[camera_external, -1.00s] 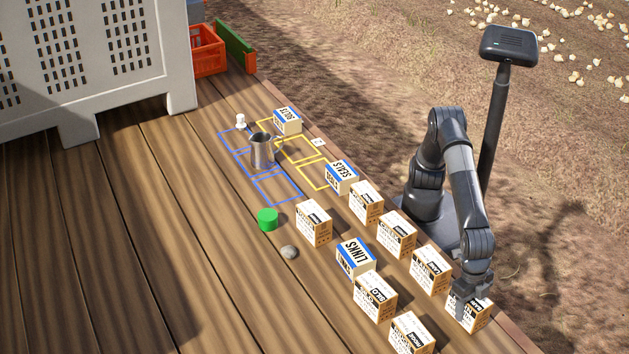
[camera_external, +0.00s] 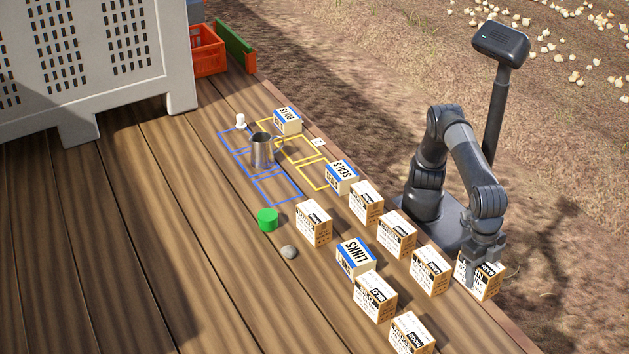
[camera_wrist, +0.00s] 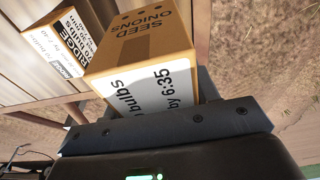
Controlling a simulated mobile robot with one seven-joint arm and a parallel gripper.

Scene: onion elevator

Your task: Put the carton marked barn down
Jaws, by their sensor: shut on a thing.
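My gripper (camera_external: 485,257) is shut on a tan carton (camera_external: 487,283) near the deck's right edge. The carton appears raised and slightly tilted. Its black label is partly covered by a finger, so I cannot read the whole mark. In the wrist view the held carton (camera_wrist: 140,45) shows "SEED ONIONS" on its top and "bulbs" and "by 6:35" on a white side. The gripper's dark body (camera_wrist: 165,125) fills the bottom of that view.
A row of tan cartons (camera_external: 430,270) stands left of the held one. Blue and yellow outlines (camera_external: 275,188) mark the deck.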

